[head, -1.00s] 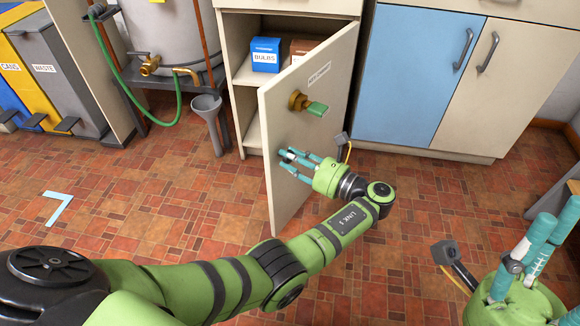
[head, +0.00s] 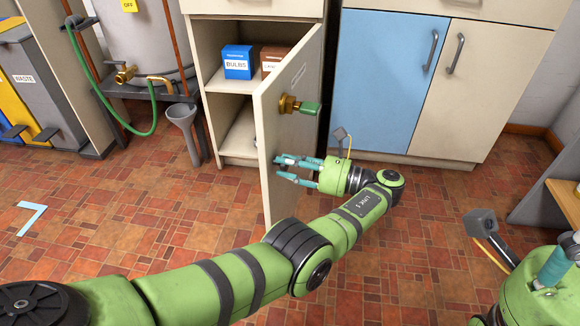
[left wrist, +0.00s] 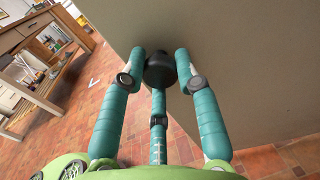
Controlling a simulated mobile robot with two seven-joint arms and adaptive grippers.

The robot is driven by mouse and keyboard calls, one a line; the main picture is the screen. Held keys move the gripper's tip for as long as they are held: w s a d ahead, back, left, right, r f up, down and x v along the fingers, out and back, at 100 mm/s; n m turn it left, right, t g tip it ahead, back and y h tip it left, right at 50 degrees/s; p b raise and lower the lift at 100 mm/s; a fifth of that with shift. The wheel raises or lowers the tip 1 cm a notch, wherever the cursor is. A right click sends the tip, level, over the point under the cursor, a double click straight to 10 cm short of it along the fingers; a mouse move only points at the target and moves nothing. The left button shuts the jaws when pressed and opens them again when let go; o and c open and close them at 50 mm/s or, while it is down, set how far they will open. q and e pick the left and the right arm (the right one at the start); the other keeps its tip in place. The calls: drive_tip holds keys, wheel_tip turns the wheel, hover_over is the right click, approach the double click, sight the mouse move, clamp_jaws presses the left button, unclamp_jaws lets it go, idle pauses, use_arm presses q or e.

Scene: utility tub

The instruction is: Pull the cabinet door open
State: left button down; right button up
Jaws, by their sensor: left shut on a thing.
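The cream cabinet door (head: 282,149) stands swung out from its cabinet, hinged on the right with its free edge toward me. A brass fitting with a green lever (head: 300,106) is on its outer face. My left gripper (head: 284,170) is at the lower part of the door's outer face, near the free edge. In the left wrist view its teal fingers are closed around a dark round knob (left wrist: 160,68) on the door. In the head view the fingers hide the knob. My right gripper (head: 560,262) is partly cut off at the lower right, away from the door.
Inside the cabinet are a blue BULBS box (head: 240,62) and a brown box (head: 272,58). A funnel (head: 186,128) and a tank with a green hose (head: 135,127) stand left. A closed blue cabinet door (head: 382,85) is right. The tiled floor ahead is mostly clear.

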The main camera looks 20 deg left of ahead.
use_arm(q)
drive_tip(key=shift+w+r, duration=0.1)
drive_tip(key=shift+r, duration=0.25)
drive_tip(key=c, duration=0.9)
unclamp_jaws()
drive_tip(key=shift+f, duration=0.15)
